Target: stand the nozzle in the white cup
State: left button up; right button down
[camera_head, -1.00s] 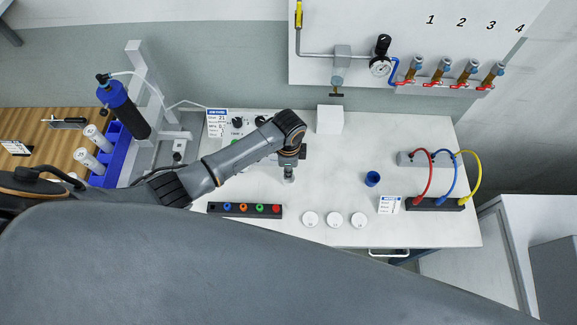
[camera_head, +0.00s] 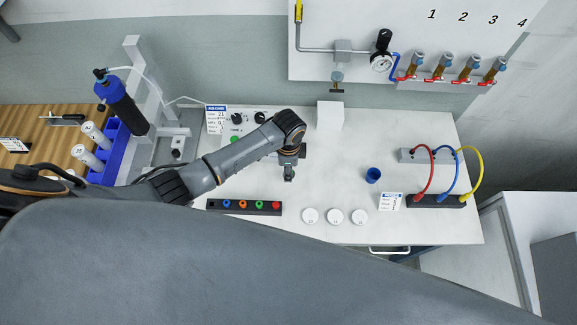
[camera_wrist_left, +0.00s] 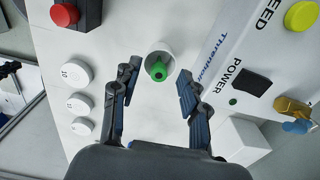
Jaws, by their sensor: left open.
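The white cup (camera_wrist_left: 166,52) stands on the pale table in the left wrist view, between and beyond my left fingers. A green nozzle (camera_wrist_left: 157,70) is inside it, its narrow end pointing towards the camera and leaning a little to the side. My left gripper (camera_wrist_left: 158,88) is open, one finger on each side of the cup and nozzle, with a gap on both sides. In the head view my left gripper (camera_head: 289,176) is over the middle of the table. I cannot make out the cup or nozzle there. My right gripper is not in view.
A black rack (camera_head: 218,207) with several coloured pieces and three white discs (camera_head: 334,216) lie along the front. A blue cup (camera_head: 373,175) stands to the right. A white box (camera_head: 330,116) and a control unit (camera_wrist_left: 226,68) are behind. Cables stand at the right.

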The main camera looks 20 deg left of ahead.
pick_arm(q)
jog(key=shift+r, duration=0.2)
notch_tip(320, 180, up, 12)
jog(key=shift+f, duration=0.2)
jog(key=shift+s+f, duration=0.1)
dwell(0.8)
